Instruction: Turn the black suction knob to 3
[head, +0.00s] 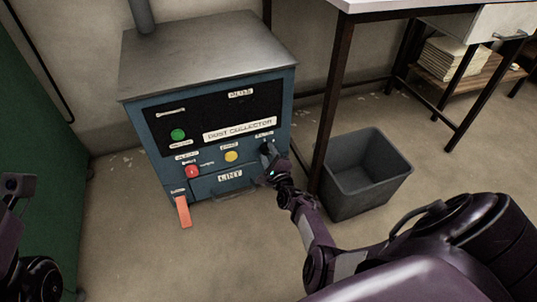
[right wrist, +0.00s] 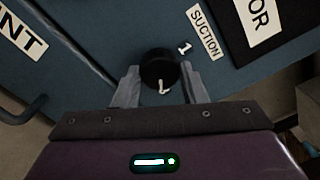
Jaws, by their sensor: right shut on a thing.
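The black suction knob (right wrist: 158,66) is on the blue front panel of the dust collector (head: 207,80). A short white mark shows on the knob at the side facing my palm. The printed "1" (right wrist: 184,48) and the "SUCTION" label (right wrist: 204,33) are beside it; no 3 can be made out. My right gripper (right wrist: 161,80) is shut on the knob, one grey finger on each side. In the head view my right gripper (head: 268,156) is at the panel's right edge and hides most of the knob. Parts of my left arm show at the left edge, without its fingers.
A green button (head: 178,134), red button (head: 192,172) and yellow button (head: 231,156) are on the panel, left of the knob. The lint drawer (head: 205,187) is below. A grey bin (head: 368,175) and a table leg (head: 326,110) stand close on the right.

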